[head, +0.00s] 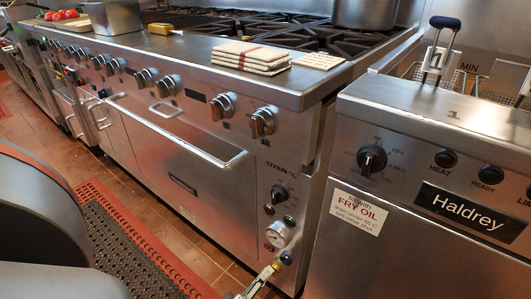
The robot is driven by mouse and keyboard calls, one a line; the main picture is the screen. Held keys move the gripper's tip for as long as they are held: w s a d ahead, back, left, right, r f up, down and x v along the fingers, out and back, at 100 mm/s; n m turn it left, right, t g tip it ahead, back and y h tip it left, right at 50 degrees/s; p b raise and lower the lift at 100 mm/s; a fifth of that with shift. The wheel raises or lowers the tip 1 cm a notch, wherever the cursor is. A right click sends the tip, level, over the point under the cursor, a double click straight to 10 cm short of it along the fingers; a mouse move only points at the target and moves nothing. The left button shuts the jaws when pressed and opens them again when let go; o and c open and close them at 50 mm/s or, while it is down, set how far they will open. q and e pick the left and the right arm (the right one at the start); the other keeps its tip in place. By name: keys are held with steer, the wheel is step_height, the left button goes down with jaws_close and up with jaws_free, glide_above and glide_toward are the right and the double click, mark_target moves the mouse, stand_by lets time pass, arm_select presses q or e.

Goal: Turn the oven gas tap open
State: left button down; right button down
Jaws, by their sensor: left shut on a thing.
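The oven gas tap, with a small yellow lever (266,275), is low on the right end of the oven front, close to the bottom edge of the head view. My left gripper (256,286) comes in at the bottom edge and is shut on the tap. Only a small part of the gripper shows, and the exact contact is hard to make out. A round pale dial (278,235) and a dark knob (279,194) are above the tap on the oven panel (261,165). My right gripper is out of view.
The long oven handle (175,132) and a row of burner knobs (222,106) stick out from the range front. A fryer (400,240) stands close on the right. Folded cloths (248,57) lie on the counter. A red-edged black mat (130,240) lies on the floor.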

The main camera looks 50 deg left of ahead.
arm_select(q)
steer(key=n, duration=0.4)
steer(key=shift+f+n, duration=0.25)
steer(key=shift+n, duration=0.15)
stand_by(0.4)
steer(key=c, duration=2.2)
jaws_free()
steer(key=shift+o, duration=0.2)
steer(key=v, duration=1.2)
steer(key=shift+a, duration=0.1)
